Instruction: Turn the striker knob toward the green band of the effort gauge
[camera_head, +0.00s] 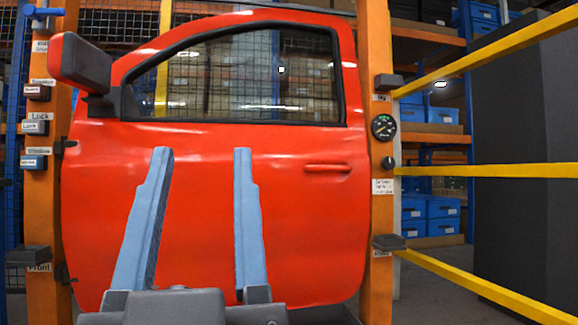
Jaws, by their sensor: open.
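The effort gauge (383,127) is a small round black dial with green and yellow marks, mounted on the right orange post. A small black knob (388,163) sits just below it on the same post; I take it for the striker knob. Its pointing direction is too small to tell. My gripper (201,152) shows from behind at the lower middle, its two blue fingers spread wide apart and empty. It appears in front of the red door, left of and apart from the knob and gauge.
The red door (300,220) with window and mirror (82,64) hangs between two orange posts. A white label (382,187) is below the knob. Dark blocks (389,242) jut from the right post. Yellow rails (490,170) and a dark panel (525,160) stand at right.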

